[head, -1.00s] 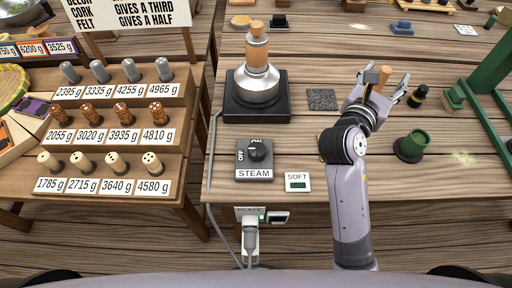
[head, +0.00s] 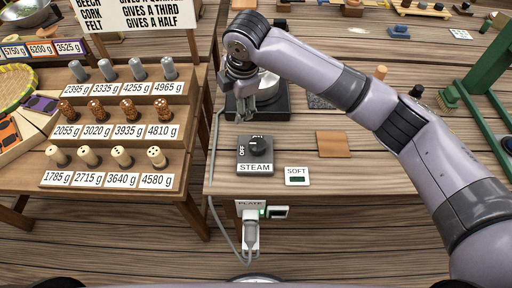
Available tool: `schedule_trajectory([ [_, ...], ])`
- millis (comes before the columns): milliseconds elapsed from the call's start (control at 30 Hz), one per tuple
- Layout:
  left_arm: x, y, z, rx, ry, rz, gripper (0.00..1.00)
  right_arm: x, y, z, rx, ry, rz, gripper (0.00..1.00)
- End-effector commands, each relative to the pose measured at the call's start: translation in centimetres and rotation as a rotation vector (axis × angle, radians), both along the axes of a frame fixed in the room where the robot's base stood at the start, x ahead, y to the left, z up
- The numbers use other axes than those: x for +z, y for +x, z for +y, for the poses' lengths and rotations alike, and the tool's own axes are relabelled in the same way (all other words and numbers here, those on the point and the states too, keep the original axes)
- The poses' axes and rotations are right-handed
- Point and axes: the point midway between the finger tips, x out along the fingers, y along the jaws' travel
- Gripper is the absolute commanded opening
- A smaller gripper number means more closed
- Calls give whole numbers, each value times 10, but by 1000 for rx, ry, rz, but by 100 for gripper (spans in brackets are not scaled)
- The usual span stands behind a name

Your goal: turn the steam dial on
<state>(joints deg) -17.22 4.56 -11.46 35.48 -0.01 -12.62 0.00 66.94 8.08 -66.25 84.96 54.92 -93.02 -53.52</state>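The steam dial (head: 257,146) is a round dark knob on a grey box (head: 255,169) labelled STEAM, near the front edge of the table. OFF is printed at the knob's left and ON above it, partly covered. I cannot tell which mark the knob points to. My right gripper (head: 246,112) points down just beyond the box, above and apart from the dial, in front of the pan on the black plate. Its fingers overlap the dark background, so their opening is unclear. My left gripper is out of view.
A SOFT display (head: 297,177) lies right of the box. A brown square (head: 332,144) lies farther right. Weights fill the stepped rack (head: 181,146) at left.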

Motion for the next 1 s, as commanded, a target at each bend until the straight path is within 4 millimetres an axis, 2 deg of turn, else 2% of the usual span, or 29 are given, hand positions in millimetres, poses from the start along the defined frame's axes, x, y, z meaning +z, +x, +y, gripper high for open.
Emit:
schedule_trajectory([
  [100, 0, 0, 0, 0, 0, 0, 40, 10, -6, -25, -129, -68, 131, 62],
  [200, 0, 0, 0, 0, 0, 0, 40, 16, -13, -38, -211, -103, 208, 62],
  [333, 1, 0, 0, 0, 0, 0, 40, 19, -17, -46, -261, -124, 256, 62],
  [467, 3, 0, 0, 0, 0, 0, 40, 10, -18, -47, -269, -126, 265, 62],
  [667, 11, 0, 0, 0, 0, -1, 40, -25, -19, -47, -266, -127, 265, 62],
  [1000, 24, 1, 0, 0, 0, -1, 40, -100, -19, -47, -265, -125, 262, 62],
])
